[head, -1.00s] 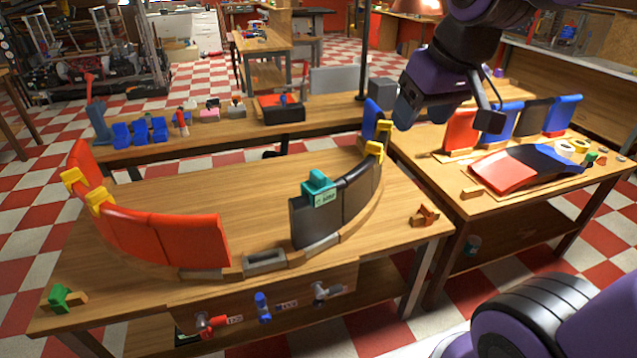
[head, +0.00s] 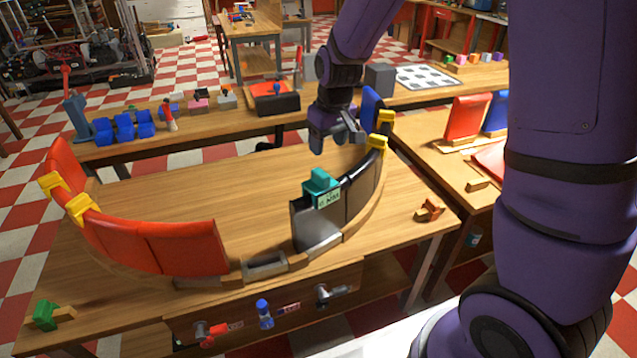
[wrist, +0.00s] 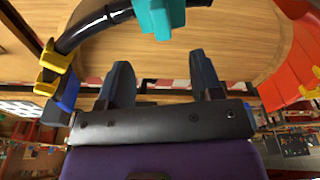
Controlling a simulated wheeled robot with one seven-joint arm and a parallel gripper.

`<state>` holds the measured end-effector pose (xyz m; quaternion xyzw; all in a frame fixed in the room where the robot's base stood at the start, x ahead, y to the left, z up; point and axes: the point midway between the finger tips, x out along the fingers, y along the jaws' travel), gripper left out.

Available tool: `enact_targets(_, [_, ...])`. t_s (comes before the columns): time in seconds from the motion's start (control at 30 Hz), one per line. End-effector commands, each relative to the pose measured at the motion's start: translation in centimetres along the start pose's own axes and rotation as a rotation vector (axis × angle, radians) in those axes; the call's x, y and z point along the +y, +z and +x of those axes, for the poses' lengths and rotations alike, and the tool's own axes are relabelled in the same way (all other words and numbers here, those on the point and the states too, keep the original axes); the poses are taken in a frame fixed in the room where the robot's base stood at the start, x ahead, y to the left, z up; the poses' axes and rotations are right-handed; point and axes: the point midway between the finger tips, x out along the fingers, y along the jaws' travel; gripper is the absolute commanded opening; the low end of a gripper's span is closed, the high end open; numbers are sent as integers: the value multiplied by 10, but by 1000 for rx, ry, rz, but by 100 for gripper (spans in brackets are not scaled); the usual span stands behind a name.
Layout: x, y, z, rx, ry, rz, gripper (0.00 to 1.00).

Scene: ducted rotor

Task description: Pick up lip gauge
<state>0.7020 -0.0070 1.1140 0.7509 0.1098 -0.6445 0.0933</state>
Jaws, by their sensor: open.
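The lip gauge, a teal block with a pale green label (head: 321,187), sits on the top edge of the black curved panel (head: 318,226) at the front right of the ring on the table. The label's text is too small to read surely. My gripper (head: 338,142) is above the table behind the gauge, apart from it, near the blue panel. In the wrist view the gauge (wrist: 158,16) shows at the top, beyond my two spread fingers (wrist: 162,82). Nothing is between the fingers.
Yellow clips (head: 382,130) grip the ring's far right end, close to my gripper. Red panels (head: 180,247) with yellow clips curve along the left. Bare wood (head: 215,180) lies inside the ring. A back bench holds blue blocks (head: 125,127) and a black-and-red box (head: 276,97).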

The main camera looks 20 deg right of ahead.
Motion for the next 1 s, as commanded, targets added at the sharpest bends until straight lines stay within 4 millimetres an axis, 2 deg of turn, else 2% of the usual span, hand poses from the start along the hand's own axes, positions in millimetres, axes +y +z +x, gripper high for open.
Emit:
enact_targets(0.4, [0,-2,51,-6,0,-4,60])
enact_targets(0.67, [0,-2,67,-4,0,-4,60])
enact_targets(1.0, [0,-5,107,-5,1,-4,60])
